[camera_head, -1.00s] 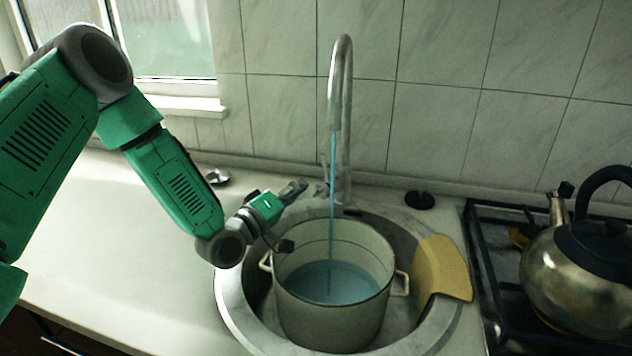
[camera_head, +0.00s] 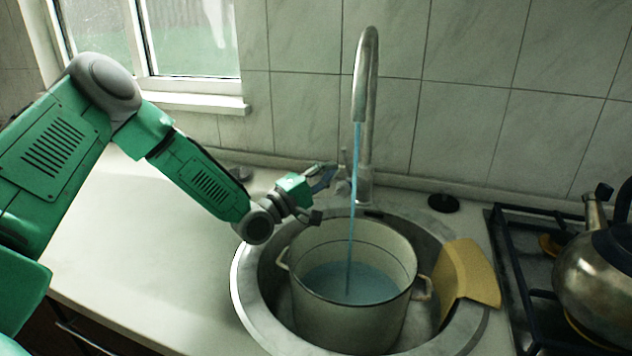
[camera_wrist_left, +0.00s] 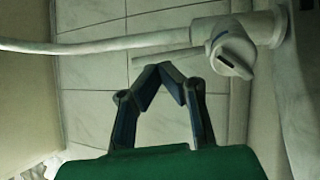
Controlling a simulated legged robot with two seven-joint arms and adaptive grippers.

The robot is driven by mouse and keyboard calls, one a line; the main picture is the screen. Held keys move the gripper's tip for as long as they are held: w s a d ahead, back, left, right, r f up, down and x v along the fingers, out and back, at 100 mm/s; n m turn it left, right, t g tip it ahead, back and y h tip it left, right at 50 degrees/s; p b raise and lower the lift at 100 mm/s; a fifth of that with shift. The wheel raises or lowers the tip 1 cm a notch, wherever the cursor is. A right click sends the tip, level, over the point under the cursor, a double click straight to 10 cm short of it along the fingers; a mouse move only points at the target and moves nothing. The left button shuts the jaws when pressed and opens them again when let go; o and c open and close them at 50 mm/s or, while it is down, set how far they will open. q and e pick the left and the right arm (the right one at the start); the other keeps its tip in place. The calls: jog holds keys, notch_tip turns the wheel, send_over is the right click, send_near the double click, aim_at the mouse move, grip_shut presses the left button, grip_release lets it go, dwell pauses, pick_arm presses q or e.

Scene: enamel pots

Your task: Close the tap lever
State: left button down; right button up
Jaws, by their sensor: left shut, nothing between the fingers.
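The metal tap (camera_head: 366,120) rises behind the sink, and a thin blue stream of water (camera_head: 352,215) runs from its spout into the pot. The tap lever (camera_head: 344,163) is on the left side of the tap base. My left gripper (camera_head: 331,174) is just left of the lever. My right gripper is not in view.
A pale enamel pot (camera_head: 355,318) holding water stands in the round sink (camera_head: 250,308). A kettle (camera_head: 598,280) sits on the black hob (camera_head: 520,270) at right.

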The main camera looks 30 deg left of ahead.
aim_at(345, 159)
pick_arm(q)
jog(key=shift+x, duration=1.1)
jog(key=g+p, duration=0.1)
jog(key=p, duration=0.1)
jog(key=w+r+p, duration=0.1)
jog(key=shift+w+d+r+g+y+p, duration=0.1)
jog(key=shift+d+r+g+y+p, duration=0.15)
jog(key=shift+g+y+p, duration=0.15)
jog(key=shift+w+f, duration=0.1)
jog(key=shift+w, duration=0.15)
jog(key=shift+w+d+f+b, duration=0.1)
jog(key=shift+w+d+b, duration=0.1)
jog(key=shift+b, duration=0.1)
jog(key=shift+s, duration=0.1)
